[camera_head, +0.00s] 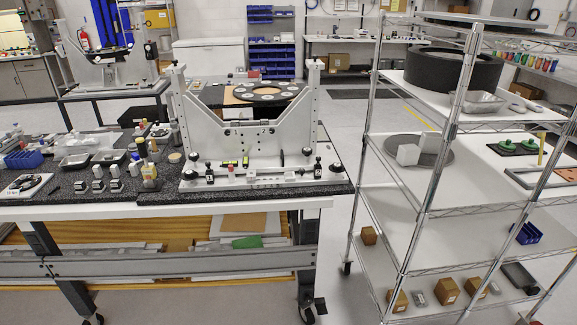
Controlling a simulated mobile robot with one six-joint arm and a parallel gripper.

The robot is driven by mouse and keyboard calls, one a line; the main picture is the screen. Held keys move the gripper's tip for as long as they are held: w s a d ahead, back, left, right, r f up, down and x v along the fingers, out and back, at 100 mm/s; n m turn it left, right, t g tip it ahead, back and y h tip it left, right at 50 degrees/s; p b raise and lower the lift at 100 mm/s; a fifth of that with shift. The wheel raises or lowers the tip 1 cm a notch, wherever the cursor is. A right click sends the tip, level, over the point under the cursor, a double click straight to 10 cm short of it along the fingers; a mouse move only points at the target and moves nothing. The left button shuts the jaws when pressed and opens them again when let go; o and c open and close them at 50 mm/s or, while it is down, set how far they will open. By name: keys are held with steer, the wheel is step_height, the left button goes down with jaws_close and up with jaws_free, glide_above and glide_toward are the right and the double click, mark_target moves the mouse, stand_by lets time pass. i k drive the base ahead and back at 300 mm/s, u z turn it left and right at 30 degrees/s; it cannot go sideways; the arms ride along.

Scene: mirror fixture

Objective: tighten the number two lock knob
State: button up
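The grey mirror fixture (250,138) stands upright on the dark granite top of a bench. The knobs are too small to read any number, so I cannot tell which is number two or how tight any is. My gripper is not in view.
Bottles, metal trays (105,158) and small blocks crowd the bench left of the fixture. A wire shelf cart (415,222) stands close at the right, holding a large black ring (453,70) and boxes. A strip of clear floor (340,190) lies between bench and cart.

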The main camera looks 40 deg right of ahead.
mark_target(337, 168)
steer(key=z, duration=0.8)
steer(key=k, duration=0.95)
steer(key=i, duration=0.75)
